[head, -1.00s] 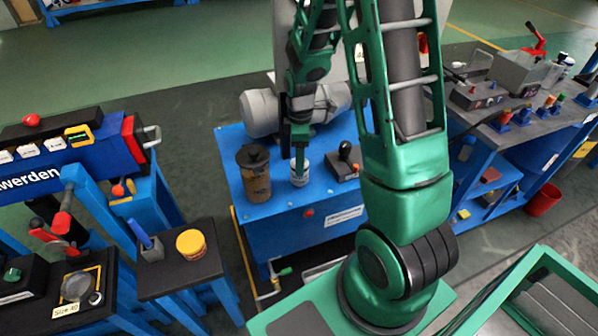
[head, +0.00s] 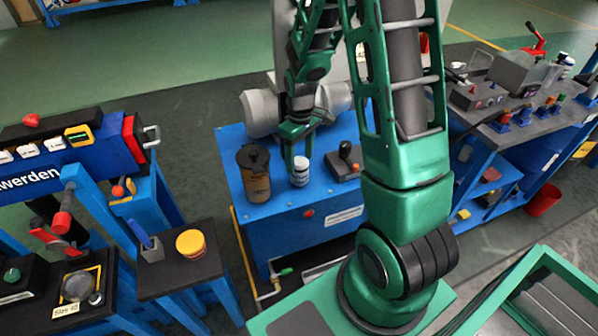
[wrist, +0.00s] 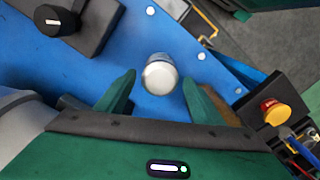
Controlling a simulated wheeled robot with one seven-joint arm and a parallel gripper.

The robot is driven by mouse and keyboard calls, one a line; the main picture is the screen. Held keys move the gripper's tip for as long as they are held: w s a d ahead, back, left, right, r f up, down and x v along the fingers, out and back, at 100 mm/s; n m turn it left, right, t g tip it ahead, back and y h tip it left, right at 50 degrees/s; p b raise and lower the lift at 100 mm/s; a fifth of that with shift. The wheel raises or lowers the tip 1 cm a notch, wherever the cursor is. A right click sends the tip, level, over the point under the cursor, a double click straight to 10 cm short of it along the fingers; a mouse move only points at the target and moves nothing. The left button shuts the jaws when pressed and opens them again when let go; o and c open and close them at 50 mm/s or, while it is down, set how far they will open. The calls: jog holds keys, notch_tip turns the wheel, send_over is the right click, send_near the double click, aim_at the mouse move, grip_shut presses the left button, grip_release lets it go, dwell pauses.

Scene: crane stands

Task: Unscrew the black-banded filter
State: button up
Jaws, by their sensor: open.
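The filter (head: 300,172) is a small white canister with a dark band, standing upright on the blue bench top. In the wrist view its pale round top (wrist: 160,76) lies between the two fingertips as seen from above. My gripper (head: 298,148) is open and empty, pointing down just above the filter in the head view. The green fingers in the wrist view (wrist: 159,80) stand one on each side of the filter, with gaps. I cannot tell how far the tips are above its top.
A brown cylinder with a dark lid (head: 254,175) stands left of the filter on the blue bench (head: 275,222). A dark box with a black knob (head: 345,160) stands to the right. A grey motor (head: 262,112) is behind. A yellow-topped red button (wrist: 275,112) shows in the wrist view.

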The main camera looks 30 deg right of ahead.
jog(key=shift+c, duration=0.6)
jog(key=c, duration=1.1)
jog(key=shift+o, duration=0.2)
jog(key=shift+r, duration=0.1)
jog(key=n, duration=0.4)
grip_shut()
jog(key=shift+n, duration=0.7)
jog(key=n, duration=0.4)
jog(key=shift+n, duration=0.3)
